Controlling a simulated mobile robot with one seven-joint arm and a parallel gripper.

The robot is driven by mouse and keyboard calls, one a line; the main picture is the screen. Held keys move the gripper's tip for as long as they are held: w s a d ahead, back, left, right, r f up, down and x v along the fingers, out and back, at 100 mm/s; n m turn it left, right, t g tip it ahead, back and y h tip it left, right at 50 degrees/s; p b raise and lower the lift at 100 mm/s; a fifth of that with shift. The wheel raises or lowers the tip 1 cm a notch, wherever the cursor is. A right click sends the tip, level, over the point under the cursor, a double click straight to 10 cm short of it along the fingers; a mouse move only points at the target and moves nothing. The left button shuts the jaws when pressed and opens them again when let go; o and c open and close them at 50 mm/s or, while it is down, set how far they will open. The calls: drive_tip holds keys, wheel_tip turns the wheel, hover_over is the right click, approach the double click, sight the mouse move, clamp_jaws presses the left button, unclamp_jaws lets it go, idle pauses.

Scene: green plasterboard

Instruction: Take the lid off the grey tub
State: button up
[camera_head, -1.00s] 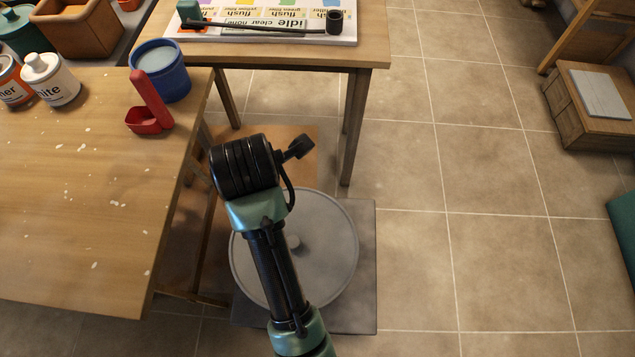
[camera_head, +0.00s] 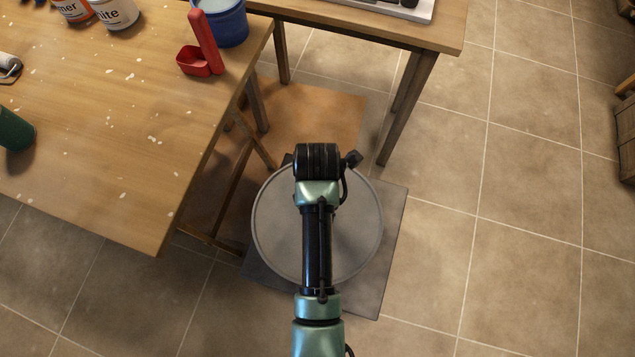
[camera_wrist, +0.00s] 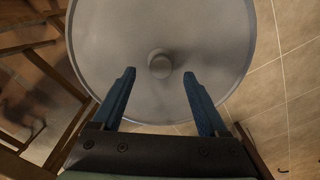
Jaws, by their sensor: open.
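The grey tub's round lid (camera_head: 268,230) shows from above in the head view, partly hidden under my arm. It lies flat over the tub, whose sides I cannot see. In the wrist view the lid (camera_wrist: 110,50) fills the upper middle, with a small round knob (camera_wrist: 160,64) at its centre. My gripper (camera_wrist: 159,76) is open, its two blue fingers pointing toward the knob, one to each side and slightly short of it in the picture. Nothing is between the fingers. In the head view the fingers are hidden behind my arm.
A dark square mat (camera_head: 375,293) lies under the tub. A paint-spotted wooden table (camera_head: 110,130) stands at left, with a red scoop (camera_head: 203,55) and a blue bucket (camera_head: 226,24). Another table (camera_head: 355,30) stands behind.

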wheel_tip(320, 180, down, 4)
drive_tip(key=shift+r, duration=0.15)
clamp_jaws()
idle(0.3)
